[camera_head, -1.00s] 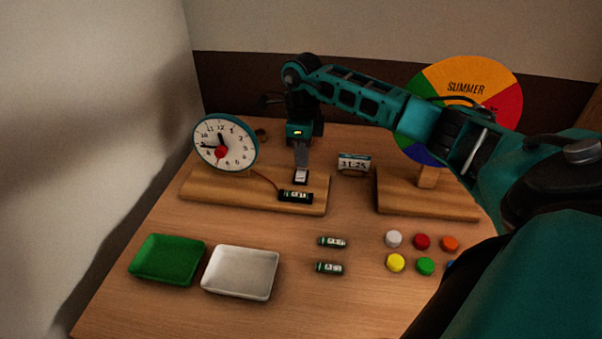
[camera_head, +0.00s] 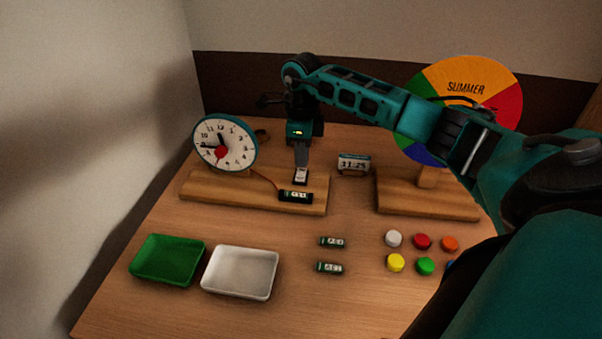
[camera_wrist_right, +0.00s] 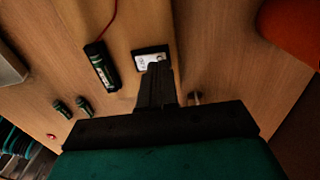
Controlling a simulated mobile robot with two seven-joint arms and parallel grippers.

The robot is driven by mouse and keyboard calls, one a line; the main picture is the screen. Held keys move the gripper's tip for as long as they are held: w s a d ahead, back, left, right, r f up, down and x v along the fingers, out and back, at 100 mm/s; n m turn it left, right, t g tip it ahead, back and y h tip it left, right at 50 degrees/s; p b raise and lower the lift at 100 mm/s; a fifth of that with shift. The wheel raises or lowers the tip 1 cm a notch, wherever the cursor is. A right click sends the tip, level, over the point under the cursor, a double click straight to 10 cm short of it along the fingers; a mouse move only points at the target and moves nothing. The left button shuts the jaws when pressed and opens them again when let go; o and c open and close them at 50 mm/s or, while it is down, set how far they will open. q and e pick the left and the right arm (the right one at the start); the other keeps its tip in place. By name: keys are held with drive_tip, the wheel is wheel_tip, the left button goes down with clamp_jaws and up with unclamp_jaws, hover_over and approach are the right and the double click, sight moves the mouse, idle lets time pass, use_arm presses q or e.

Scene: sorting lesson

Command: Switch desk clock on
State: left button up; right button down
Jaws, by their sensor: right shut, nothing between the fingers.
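The desk clock (camera_head: 226,143) has a round white face with a teal rim and stands on a wooden base (camera_head: 230,192). A small black switch with a white rocker (camera_head: 301,176) sits on the base and also shows in the right wrist view (camera_wrist_right: 150,60). A battery holder with a battery (camera_head: 296,196) lies in front of it, wired in red; it shows in the right wrist view (camera_wrist_right: 102,66). My right gripper (camera_head: 301,164) is shut and empty, pointing down with its fingertips at the switch's far edge, partly hiding it. I cannot tell whether they touch. My left gripper is out of view.
A small date display (camera_head: 354,164) stands right of the gripper. A colour wheel (camera_head: 465,88) on a wooden stand is at the right. Two loose batteries (camera_head: 332,242), several coloured caps (camera_head: 422,242), a green tray (camera_head: 167,260) and a white tray (camera_head: 240,273) lie in front.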

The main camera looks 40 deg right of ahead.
sight(302, 170)
drive_tip(key=shift+f, duration=0.1)
idle(0.5)
drive_tip(key=shift+f+b, duration=0.55)
drive_tip(key=shift+f, duration=0.3)
idle(0.3)
wheel_tip(302, 170, up, 7)
drive_tip(key=p, duration=0.6)
drive_tip(key=shift+r, duration=0.1)
idle(0.5)
